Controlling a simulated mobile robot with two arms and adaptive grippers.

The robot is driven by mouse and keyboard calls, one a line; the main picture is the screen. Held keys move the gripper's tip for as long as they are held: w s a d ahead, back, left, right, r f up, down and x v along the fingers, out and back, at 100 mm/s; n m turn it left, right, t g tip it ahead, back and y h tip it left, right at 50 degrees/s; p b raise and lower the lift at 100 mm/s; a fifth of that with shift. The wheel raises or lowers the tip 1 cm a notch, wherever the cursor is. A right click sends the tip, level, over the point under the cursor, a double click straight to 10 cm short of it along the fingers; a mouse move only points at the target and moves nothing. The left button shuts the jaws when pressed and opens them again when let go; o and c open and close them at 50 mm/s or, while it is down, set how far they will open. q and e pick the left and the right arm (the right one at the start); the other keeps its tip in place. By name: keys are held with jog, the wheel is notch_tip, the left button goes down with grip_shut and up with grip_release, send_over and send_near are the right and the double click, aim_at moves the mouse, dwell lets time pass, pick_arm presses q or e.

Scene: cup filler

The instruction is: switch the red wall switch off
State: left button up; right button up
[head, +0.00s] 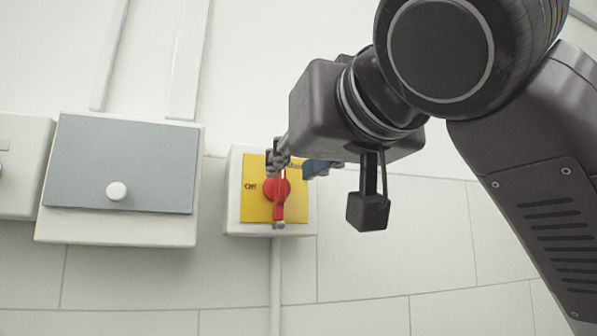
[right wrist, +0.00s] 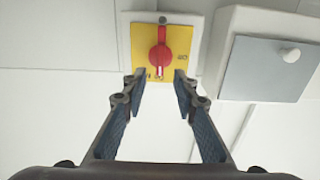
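The red wall switch (head: 277,188) is a red rotary knob on a yellow plate (head: 301,203) on a white box. Its handle stands vertical; the label OFF sits at the plate's left in the head view. The knob also shows in the right wrist view (right wrist: 158,47), where the picture is upside down. My right gripper (right wrist: 158,77) is open and empty, its fingertips on either side of the handle's white-marked end, with gaps on both sides. In the head view the right gripper (head: 277,158) covers the handle's upper end. My left gripper is not in view.
A white box with a grey cover (head: 118,150) and a round white knob is mounted left of the switch. Part of another white box (head: 22,165) is at the far left. A conduit (head: 275,285) runs down below the switch box. The wall right of it is bare.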

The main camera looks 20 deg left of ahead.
aim_at(283, 175)
jog(key=p+x, duration=0.1)
jog(key=x, duration=0.4)
jog(key=shift+w+a+p, duration=0.1)
jog(key=shift+w+p, duration=0.05)
jog(key=shift+p, duration=0.25)
grip_shut()
